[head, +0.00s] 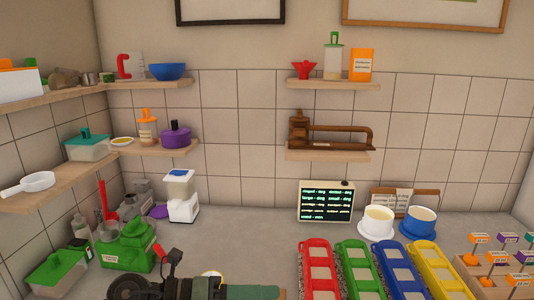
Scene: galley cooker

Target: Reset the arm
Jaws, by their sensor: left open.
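My left gripper (152,273) is at the bottom edge of the head view, left of centre, dark with a small red part. It is open, and nothing shows between its jaws. It appears in front of the grey counter, close to a green boxy container (126,246). A grey-green section of my arm (252,292) shows to its right, cut off by the frame edge. My right gripper is not in view.
Red (318,270), green, blue and yellow trays stand at the front right. A dark display box (326,201), a white bowl (378,221) and a blue bowl (418,222) stand behind. A white appliance (182,197) stands left. The middle counter (250,232) is clear.

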